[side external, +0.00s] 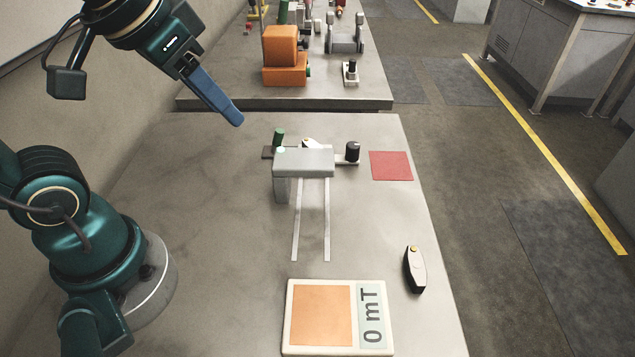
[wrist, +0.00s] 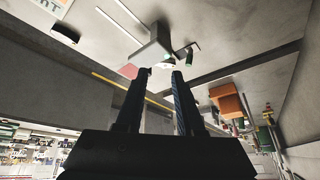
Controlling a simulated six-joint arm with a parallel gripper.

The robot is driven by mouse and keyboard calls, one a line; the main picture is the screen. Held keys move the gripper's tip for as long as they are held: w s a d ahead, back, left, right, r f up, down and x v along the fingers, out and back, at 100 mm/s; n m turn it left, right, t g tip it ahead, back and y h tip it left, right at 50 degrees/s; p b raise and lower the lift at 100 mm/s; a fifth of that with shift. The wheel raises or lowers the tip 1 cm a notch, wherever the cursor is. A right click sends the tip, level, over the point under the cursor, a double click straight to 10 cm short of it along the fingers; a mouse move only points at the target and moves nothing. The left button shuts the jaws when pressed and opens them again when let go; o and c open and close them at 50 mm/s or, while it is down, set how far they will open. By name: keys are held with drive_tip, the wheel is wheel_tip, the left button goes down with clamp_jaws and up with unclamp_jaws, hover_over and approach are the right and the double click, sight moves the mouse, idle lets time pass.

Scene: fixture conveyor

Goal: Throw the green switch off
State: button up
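A green upright handle (side external: 278,136), apparently the green switch, stands on a dark plate at the back left of a grey fixture block (side external: 305,161). A pale green light (side external: 282,150) shows on the block's left end. In the wrist view the green handle (wrist: 189,60) is just beyond the right fingertip, beside the block (wrist: 150,53). My gripper (side external: 238,122) is above the table, to the left of the handle and apart from it. In the wrist view my gripper (wrist: 162,72) has its two fingers apart with nothing between them.
A black knob (side external: 352,151) stands at the block's right, near a red square (side external: 391,166). Two pale rails run forward from the block. A display reading 0 mT (side external: 372,317) and a dark handheld device (side external: 415,269) lie in front. An orange machine (side external: 284,65) stands behind.

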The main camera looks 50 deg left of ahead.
drive_tip(key=w+a+r+g+y, duration=0.1)
drive_tip(key=w+a, duration=0.2)
drive_tip(key=w, duration=0.4)
drive_tip(key=n+g+y, duration=0.1)
drive_tip(key=g, duration=0.2)
approach(279, 130)
drive_tip(key=w, duration=0.2)
drive_tip(key=f, duration=0.2)
drive_tip(key=a+f+g, duration=0.1)
drive_tip(key=f, duration=0.1)
drive_tip(key=f+g, duration=0.1)
drive_tip(key=f, duration=0.1)
drive_tip(key=shift+s+a+f+n, duration=0.15)
drive_tip(key=shift+a+f+n, duration=0.15)
drive_tip(key=shift+a+f, duration=0.1)
drive_tip(key=shift+x, duration=2.6)
clamp_jaws()
